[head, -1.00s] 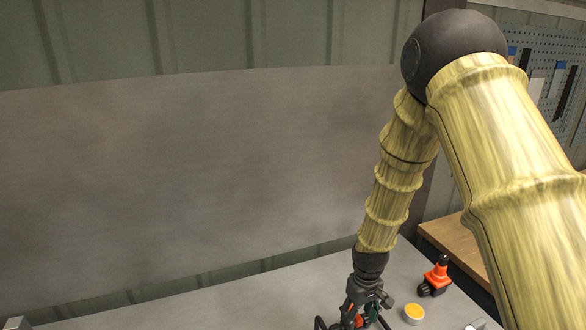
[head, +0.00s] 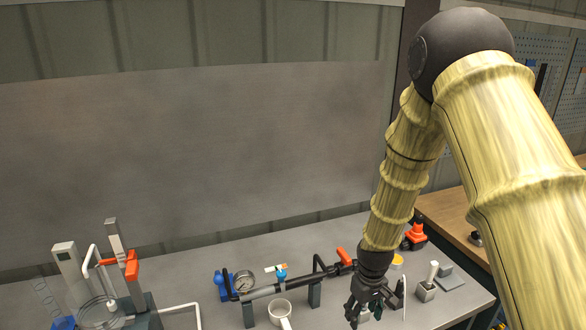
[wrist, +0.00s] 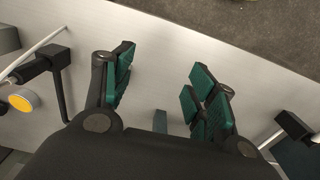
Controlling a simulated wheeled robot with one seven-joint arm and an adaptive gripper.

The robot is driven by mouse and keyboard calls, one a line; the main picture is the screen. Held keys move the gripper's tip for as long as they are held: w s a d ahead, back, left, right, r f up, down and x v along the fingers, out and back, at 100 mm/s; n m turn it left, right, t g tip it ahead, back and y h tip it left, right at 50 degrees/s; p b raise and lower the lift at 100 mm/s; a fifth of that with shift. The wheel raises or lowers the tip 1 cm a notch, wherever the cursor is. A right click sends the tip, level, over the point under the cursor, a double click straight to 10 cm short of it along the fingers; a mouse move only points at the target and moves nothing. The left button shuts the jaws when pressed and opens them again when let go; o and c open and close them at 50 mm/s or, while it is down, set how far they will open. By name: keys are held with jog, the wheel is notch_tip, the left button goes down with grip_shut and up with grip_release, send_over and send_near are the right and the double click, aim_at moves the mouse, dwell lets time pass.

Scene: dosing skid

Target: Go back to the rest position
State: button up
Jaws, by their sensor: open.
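My gripper (head: 366,312) hangs at the end of my arm over the right part of the grey bench in the head view. In the wrist view, my gripper (wrist: 163,80) has its two green-padded fingers spread wide apart. Nothing is between them; the pale bench surface (wrist: 165,45) shows below. The head view does not show the fingertips clearly against what lies behind them.
A black pipe with an orange-handled valve (head: 345,256) and a gauge (head: 243,281) runs left of my gripper.

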jog(key=shift+m, duration=0.3)
jog(key=f, duration=0.2)
jog(key=s+f, duration=0.1)
jog(key=f, duration=0.1)
jog(key=s+f+b, duration=0.1)
jog(key=f, duration=0.2)
jog(key=shift+d+f, duration=0.1)
jog(key=shift+d, duration=0.2)
jog(key=s+d+f+m+b, duration=0.1)
jog(key=s+f+b, duration=0.1)
jog(key=s+f, duration=0.4)
jog(key=s+f+m+b, duration=0.1)
jog(key=s+f, duration=0.6)
jog(key=s, duration=0.9)
jog(key=s+d+f+m+b, duration=0.1)
jog(key=s+f+m+b, duration=0.1)
jog(key=s+f, duration=0.5)
jog(key=s+b, duration=0.1)
jog(key=s, duration=0.3)
jog(key=shift+d+f, duration=0.15)
jog(key=shift+d, duration=0.15)
